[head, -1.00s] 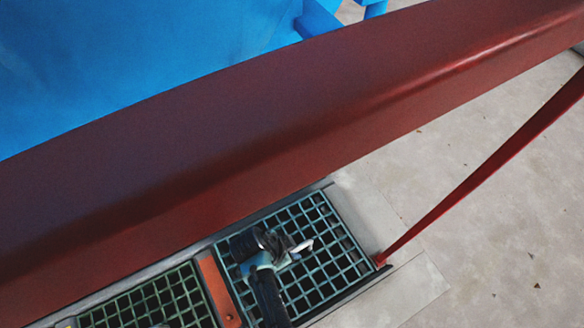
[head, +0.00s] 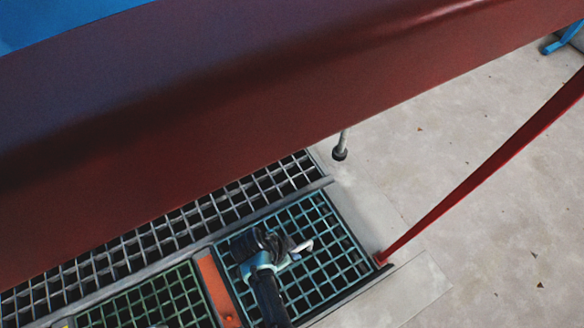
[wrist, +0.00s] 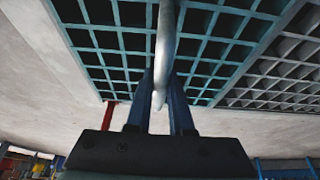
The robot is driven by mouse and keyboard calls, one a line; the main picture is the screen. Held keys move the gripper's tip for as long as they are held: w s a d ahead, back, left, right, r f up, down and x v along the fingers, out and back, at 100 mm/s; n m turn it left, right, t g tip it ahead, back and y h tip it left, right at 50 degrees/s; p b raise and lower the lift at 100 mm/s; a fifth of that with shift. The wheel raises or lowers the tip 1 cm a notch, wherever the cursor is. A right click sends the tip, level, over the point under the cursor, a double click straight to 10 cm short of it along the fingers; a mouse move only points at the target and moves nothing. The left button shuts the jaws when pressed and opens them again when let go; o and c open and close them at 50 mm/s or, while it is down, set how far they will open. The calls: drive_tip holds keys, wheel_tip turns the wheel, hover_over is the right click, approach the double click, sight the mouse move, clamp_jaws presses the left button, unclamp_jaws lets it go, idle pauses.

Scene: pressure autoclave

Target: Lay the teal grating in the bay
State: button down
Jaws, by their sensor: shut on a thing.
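The teal grating (head: 325,235) lies over the bay at the right of the orange crossbar, lined up with the bay's dark edge (head: 352,288). I cannot tell whether it is fully seated. It also shows across the top of the wrist view (wrist: 110,42). My gripper (head: 296,250) is low over the grating's middle. In the wrist view, the blue fingers (wrist: 160,105) are shut on a pale curved handle (wrist: 164,50) of the grating. My arm and gripper hide part of the grating.
A green grating (head: 150,303) lies left of the orange crossbar (head: 217,288). A grey grating (head: 170,225) runs behind both. A large red beam (head: 250,130) crosses above, and a thin red bar (head: 480,175) slants down to the bay's right corner. Concrete floor (head: 470,240) is clear at right.

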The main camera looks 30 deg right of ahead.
drive_tip(key=shift+w+f+b, duration=0.15)
drive_tip(key=shift+f+b, duration=0.9)
drive_tip(key=shift+f, duration=0.2)
drive_tip(key=c, duration=0.8)
unclamp_jaws()
drive_tip(key=shift+o, duration=0.4)
drive_tip(key=shift+s, duration=0.2)
drive_tip(key=p+v, duration=0.9)
drive_tip(key=v, duration=0.4)
drive_tip(key=shift+d, duration=0.1)
